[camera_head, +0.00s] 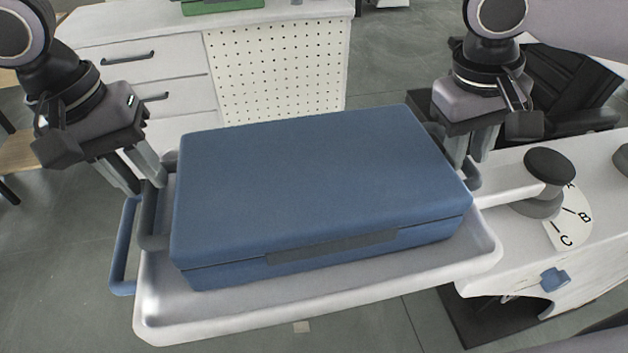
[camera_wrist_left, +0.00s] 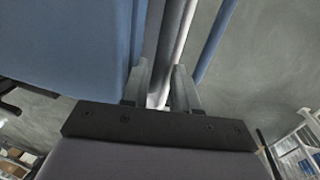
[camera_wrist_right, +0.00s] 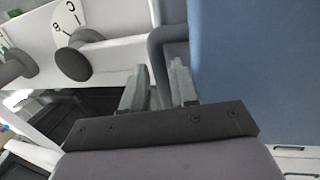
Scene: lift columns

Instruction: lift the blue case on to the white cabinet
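The blue case (camera_head: 320,185) lies flat and closed on a pale tray (camera_head: 330,291), with a grey handle at each end. The white cabinet (camera_head: 178,53), with drawers and a perforated panel, stands behind it. My left gripper (camera_head: 140,185) is open at the case's left handle (camera_head: 149,225); in the left wrist view the fingers (camera_wrist_left: 160,85) stand either side of a grey bar. My right gripper (camera_head: 466,160) is open at the right handle; its fingers (camera_wrist_right: 155,85) stand apart around the dark handle (camera_wrist_right: 158,55). Whether the fingers touch the handles is unclear.
A blue side handle (camera_head: 121,250) sticks out left of the tray. To the right is a white unit with a dark knob (camera_head: 549,166), a lettered dial (camera_head: 570,222) and a blue knob (camera_head: 554,279). A green box (camera_head: 222,6) sits on the cabinet top.

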